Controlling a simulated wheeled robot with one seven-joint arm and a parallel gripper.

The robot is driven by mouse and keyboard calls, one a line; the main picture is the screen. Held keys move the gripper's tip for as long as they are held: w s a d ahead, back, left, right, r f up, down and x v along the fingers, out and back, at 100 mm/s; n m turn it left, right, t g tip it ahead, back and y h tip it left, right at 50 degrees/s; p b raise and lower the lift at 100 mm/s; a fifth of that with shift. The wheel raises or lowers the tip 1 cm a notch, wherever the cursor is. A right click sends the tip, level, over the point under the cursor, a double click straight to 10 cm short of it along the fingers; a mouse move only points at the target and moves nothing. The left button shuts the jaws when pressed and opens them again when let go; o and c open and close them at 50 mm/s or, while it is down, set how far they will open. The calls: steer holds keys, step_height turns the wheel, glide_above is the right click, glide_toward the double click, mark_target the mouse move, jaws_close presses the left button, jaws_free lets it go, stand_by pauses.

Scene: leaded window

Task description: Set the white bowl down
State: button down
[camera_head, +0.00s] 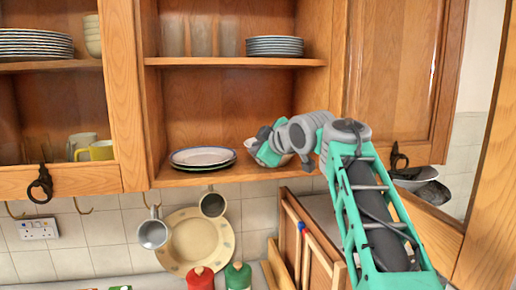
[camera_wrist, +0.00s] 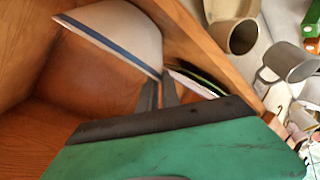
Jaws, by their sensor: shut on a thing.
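The white bowl with a blue band at its rim (camera_wrist: 125,32) shows large and tilted in the wrist view. In the head view it is a small white shape (camera_head: 251,143), mostly hidden behind my gripper (camera_head: 266,150). My gripper's dark fingers (camera_wrist: 160,92) are shut on the bowl's rim. The bowl is inside the open cupboard, at the lower shelf (camera_head: 215,176), right of a short stack of plates (camera_head: 203,157). I cannot tell whether the bowl touches the shelf.
Stacked plates (camera_head: 275,46) and clear glasses stand on the shelf above. The open cupboard door (camera_head: 402,70) is behind my arm at right. Mugs (camera_head: 153,233) hang below the shelf, before a cream plate (camera_head: 200,242). Bare shelf lies around the bowl.

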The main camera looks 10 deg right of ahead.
steer(key=c, duration=1.5)
jaws_free()
steer(key=shift+c, duration=0.2)
steer(key=b+v, duration=0.2)
steer(key=v, duration=1)
steer(key=s+a+f+m+g+h, duration=0.1)
steer(key=s+a+f+m, duration=0.15)
steer(key=f, duration=0.45)
steer(key=s+a+f+m+g, duration=0.1)
steer(key=s+f+m+g, duration=0.15)
steer(key=f, duration=0.45)
steer(key=s+a+f+m+g+h, duration=0.1)
steer(key=f+m, duration=0.2)
steer(key=f, duration=0.4)
steer(key=s+f+m+g, duration=0.2)
steer(key=s+f, duration=0.5)
steer(key=f, duration=0.3)
steer(key=s+f+m+g+h, duration=0.1)
steer(key=s+f+m+g, duration=0.1)
steer(key=s+f, duration=0.6)
step_height(320, 180, down, 3)
steer(key=shift+d+f, duration=0.1)
steer(key=shift+d, duration=0.3)
